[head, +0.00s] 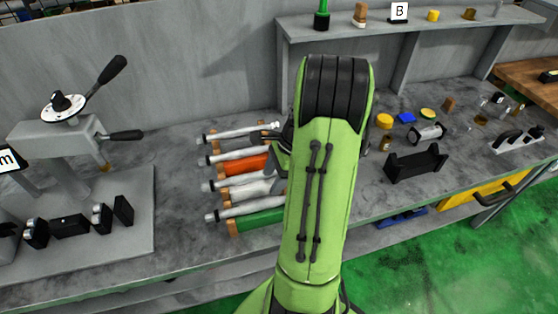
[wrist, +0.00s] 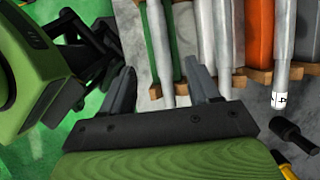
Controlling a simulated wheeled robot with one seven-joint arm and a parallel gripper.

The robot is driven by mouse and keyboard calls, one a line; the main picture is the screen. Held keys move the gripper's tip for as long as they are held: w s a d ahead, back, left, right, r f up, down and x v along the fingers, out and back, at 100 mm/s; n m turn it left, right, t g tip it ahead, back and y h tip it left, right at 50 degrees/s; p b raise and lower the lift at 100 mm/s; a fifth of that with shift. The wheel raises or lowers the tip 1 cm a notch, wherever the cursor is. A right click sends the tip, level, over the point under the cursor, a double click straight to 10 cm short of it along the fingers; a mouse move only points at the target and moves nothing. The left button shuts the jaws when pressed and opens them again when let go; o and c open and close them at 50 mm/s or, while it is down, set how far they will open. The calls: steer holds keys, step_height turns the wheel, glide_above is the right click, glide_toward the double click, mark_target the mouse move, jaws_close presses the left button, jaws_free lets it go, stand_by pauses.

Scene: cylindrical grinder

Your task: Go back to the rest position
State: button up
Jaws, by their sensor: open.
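My green arm reaches over the grey workbench (head: 180,240) in the head view and hides most of my gripper behind it. In the wrist view my gripper (wrist: 160,85) shows two grey fingers spread apart, with nothing held between them. Beyond the fingers lie several silver shafts (wrist: 224,50) on wooden supports, beside a green piece (wrist: 158,40) and an orange piece (wrist: 260,35). In the head view the shafts (head: 240,160) lie in a row just left of my arm, with the orange piece (head: 245,165) and the green piece (head: 258,221) among them.
A grey machine with black levers (head: 60,135) stands at the left. A raised shelf (head: 420,24) with small items runs along the back. A black cradle (head: 415,165) and small parts lie right of my arm. A yellow drawer (head: 490,188) is at the bench front, above green floor.

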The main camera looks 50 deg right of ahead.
steer(key=p+v, duration=0.1)
steer(key=v, duration=0.4)
steer(key=shift+r, duration=0.1)
steer(key=w+a+r+n+h, duration=0.1)
steer(key=a+r+n+h, duration=0.1)
steer(key=a+r+n, duration=0.45)
steer(key=a+r+n+h, duration=0.1)
steer(key=a+r+n, duration=0.3)
steer(key=a+n, duration=0.5)
steer(key=s+a+r+n+t, duration=0.2)
steer(key=s+a+n+t, duration=0.1)
steer(key=s+a+n, duration=0.5)
steer(key=shift+s+a+r+n+h, duration=0.2)
steer(key=shift+s+a+n+h, duration=0.2)
steer(key=shift+a+n, duration=0.3)
